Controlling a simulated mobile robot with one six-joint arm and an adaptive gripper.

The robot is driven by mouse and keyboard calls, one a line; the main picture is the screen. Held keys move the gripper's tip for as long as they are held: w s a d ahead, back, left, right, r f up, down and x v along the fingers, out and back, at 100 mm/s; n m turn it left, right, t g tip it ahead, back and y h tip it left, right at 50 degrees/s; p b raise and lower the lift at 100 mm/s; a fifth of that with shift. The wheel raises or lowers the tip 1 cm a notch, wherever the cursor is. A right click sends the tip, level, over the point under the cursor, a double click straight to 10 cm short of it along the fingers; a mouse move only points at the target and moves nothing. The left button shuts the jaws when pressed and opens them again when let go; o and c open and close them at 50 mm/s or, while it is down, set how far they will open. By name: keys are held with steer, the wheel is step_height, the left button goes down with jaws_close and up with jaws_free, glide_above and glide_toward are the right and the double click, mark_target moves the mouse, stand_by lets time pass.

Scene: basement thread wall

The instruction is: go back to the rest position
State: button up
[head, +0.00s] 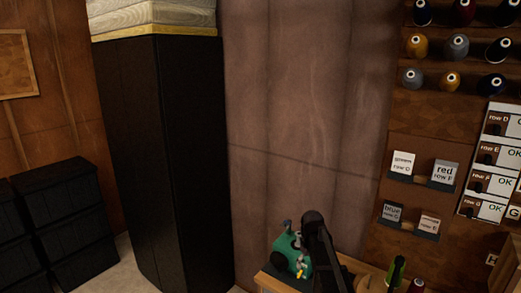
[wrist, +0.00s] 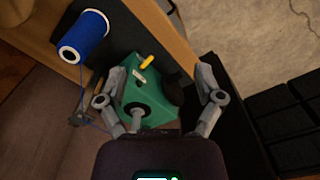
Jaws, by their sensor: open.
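My gripper (wrist: 160,72) is open in the wrist view, its two grey fingers wide apart with nothing held between them. A green machine (wrist: 155,104) with a yellow lever shows between and beyond the fingers. A blue thread spool (wrist: 82,37) is beyond the left finger, apart from it, over a dark surface. In the head view my dark arm reaches down beside the green machine (head: 292,252) on the wooden bench (head: 268,283). The arm hides part of the bench, and my fingers cannot be made out there.
A tall black cabinet (head: 160,150) stands left of the bench, with black drawer units (head: 65,215) farther left. Thread cones (head: 459,46) and label cards (head: 441,174) fill the right wall. A dark green item (head: 397,272) stands on the bench right of my arm. Floor (wrist: 265,40) is bare at the wrist view's upper right.

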steer(key=s+f+m+b, duration=0.1)
steer(key=s+f+b, duration=0.2)
steer(key=s, duration=0.7)
steer(key=s+f+m+b, duration=0.2)
steer(key=s+f+b, duration=0.1)
steer(key=s, duration=0.8)
steer(key=shift+s+f+m+b, duration=0.2)
steer(key=shift+f+m+b, duration=0.15)
steer(key=shift+f, duration=0.35)
stand_by(0.4)
steer(key=shift+c, duration=0.3)
